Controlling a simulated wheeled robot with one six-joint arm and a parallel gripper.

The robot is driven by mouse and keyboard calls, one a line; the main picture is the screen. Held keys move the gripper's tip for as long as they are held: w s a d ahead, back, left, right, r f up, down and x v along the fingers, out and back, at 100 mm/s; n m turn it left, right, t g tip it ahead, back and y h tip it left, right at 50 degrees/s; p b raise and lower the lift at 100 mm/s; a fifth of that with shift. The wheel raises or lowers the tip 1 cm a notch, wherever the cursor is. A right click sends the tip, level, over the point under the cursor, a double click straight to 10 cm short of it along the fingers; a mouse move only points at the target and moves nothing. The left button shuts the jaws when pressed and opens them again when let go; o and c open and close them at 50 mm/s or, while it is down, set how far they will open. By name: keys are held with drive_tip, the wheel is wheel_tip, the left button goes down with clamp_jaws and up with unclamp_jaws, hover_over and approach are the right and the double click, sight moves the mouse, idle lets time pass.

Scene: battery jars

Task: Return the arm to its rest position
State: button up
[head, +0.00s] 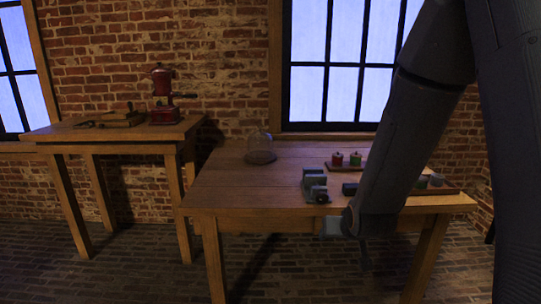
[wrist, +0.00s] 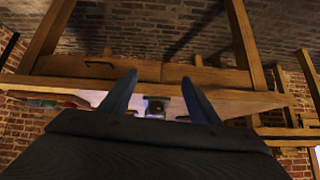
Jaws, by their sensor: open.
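My arm (head: 395,150) comes down from the upper right in the head view and ends in front of the right-hand table's front edge. My gripper (wrist: 160,95) shows in the wrist view with its two blue-grey fingers apart and nothing between them.
A left-hand table (head: 100,132) holds a red grinder (head: 162,90). The brick floor (head: 145,270) between the tables is clear.

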drive_tip(key=s+r+g+p, duration=0.2)
drive_tip(key=s+r+g, duration=0.2)
drive_tip(key=s, duration=0.8)
drive_tip(key=s+r+g+p, duration=0.2)
drive_tip(key=s+r+g, duration=0.2)
drive_tip(key=s, duration=0.9)
drive_tip(key=shift+n+g+p, duration=0.3)
drive_tip(key=shift+n+p, duration=0.05)
drive_tip(key=shift+n, duration=0.05)
